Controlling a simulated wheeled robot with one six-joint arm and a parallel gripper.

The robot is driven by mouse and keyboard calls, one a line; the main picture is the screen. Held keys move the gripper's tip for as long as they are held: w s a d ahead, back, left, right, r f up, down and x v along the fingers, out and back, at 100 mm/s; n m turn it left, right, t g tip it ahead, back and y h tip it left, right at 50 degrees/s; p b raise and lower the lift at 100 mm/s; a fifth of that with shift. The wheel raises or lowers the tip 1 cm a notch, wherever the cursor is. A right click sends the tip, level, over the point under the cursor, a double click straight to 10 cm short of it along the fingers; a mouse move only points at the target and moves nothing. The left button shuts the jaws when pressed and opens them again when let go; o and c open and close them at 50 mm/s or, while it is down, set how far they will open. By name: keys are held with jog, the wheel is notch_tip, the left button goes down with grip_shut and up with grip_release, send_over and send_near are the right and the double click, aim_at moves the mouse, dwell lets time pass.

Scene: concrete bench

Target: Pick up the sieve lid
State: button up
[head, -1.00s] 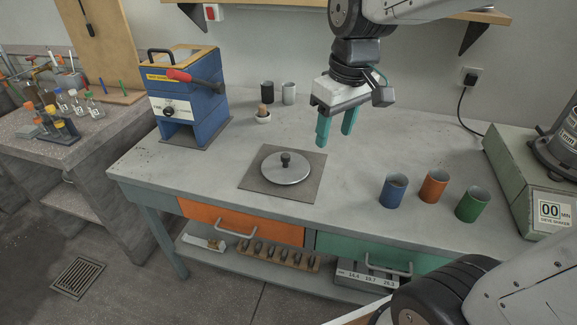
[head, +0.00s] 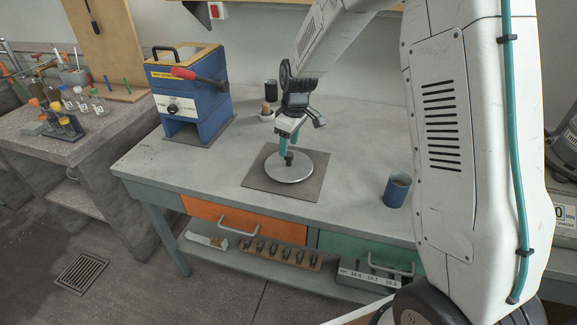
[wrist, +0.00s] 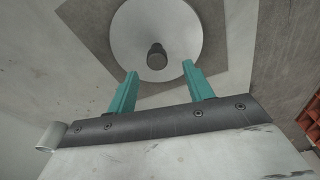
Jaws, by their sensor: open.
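The sieve lid (head: 289,170) is a round, pale metal disc with a dark knob (head: 289,157) at its centre. It lies flat on a square grey mat (head: 258,184) on the bench. My gripper (head: 287,149) is open, with its teal fingers pointing down close to the knob in the head view. In the wrist view, the lid (wrist: 178,22) and its knob (wrist: 157,56) show beyond the fingertips of my gripper (wrist: 159,68). The knob lines up with the gap between the fingers, and nothing is held.
A blue box with a red handle (head: 190,95) stands left of the mat. A blue cup (head: 397,190) stands to the right. The bench front-left (head: 190,178) is clear.

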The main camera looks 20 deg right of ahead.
aim_at(289, 153)
jog(key=f, duration=0.5)
jog(key=shift+w, duration=0.25)
grip_shut()
jog(key=shift+r, duration=0.2)
